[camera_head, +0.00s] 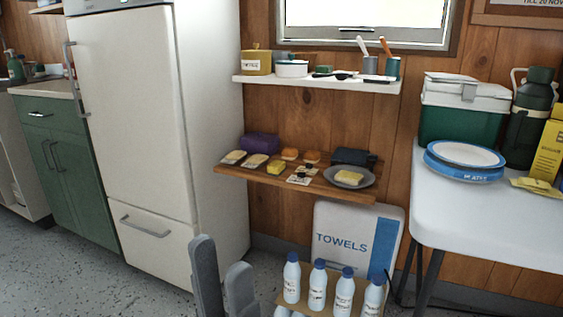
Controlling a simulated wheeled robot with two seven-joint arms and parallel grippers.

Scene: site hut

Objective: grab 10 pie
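My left gripper (221,262) rises from the bottom edge, left of the middle. Its two grey fingers stand apart with nothing visible between them. A wooden shelf (225,171) on the back wall holds small food items, well beyond the gripper. Two orange-brown items (290,154) at its back could be pies, but they are too small to tell. Several flat pale packets (255,160), a yellow block (275,168) and a grey plate (367,180) with a yellowish food item (349,177) are also on it. My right gripper is not in view.
A white fridge (135,115) stands left of the shelf. Below the shelf are a towels box (340,220) and several bottles (317,285) on a low stand. A white table (500,215) with a cooler (462,110) is right. A white shelf (315,83) hangs above.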

